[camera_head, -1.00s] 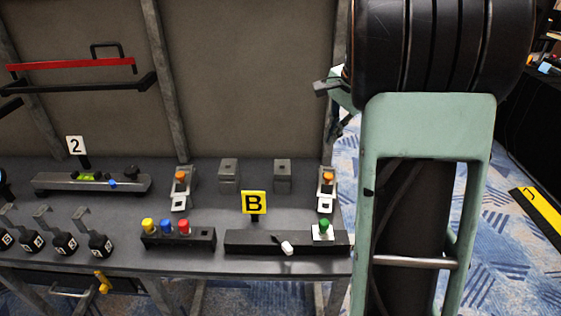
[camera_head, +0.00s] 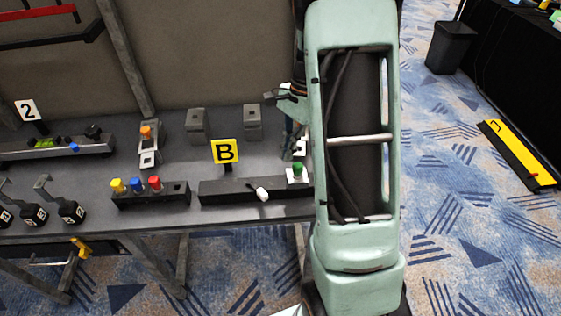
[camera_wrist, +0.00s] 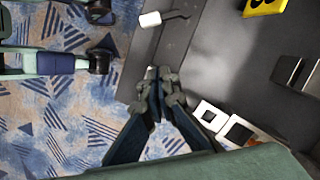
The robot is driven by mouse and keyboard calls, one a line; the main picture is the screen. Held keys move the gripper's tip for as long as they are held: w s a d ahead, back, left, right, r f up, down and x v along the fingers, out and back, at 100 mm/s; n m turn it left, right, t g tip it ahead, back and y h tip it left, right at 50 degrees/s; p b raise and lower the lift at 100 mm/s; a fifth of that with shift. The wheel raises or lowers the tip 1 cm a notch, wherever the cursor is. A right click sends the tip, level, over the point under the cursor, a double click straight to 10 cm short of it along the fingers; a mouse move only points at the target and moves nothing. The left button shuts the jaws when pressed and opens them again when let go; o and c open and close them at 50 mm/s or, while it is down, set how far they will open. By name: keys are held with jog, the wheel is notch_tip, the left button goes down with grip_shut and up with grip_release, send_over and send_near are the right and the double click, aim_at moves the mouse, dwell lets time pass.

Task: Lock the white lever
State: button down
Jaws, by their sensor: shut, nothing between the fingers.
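My gripper (camera_wrist: 158,76) is shut and empty, apart from the lever and over the table's edge area. In the head view my arm covers the right end of the table and hides most of the gripper.
A box with blue, yellow and red buttons (camera_head: 155,184) stands to the left. Patterned floor lies open in front.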

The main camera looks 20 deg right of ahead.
aim_at(256, 188)
jog(key=x, duration=0.9)
jog(key=shift+s+a+r, duration=0.15)
jog(key=shift+s+a, duration=0.1)
jog(key=shift+a, duration=0.35)
jog(key=shift+s+a+r, duration=0.15)
jog(key=shift+s+a, duration=0.05)
jog(key=shift+a, duration=0.45)
jog(key=shift+s+a, duration=0.15)
jog(key=shift+a, duration=0.4)
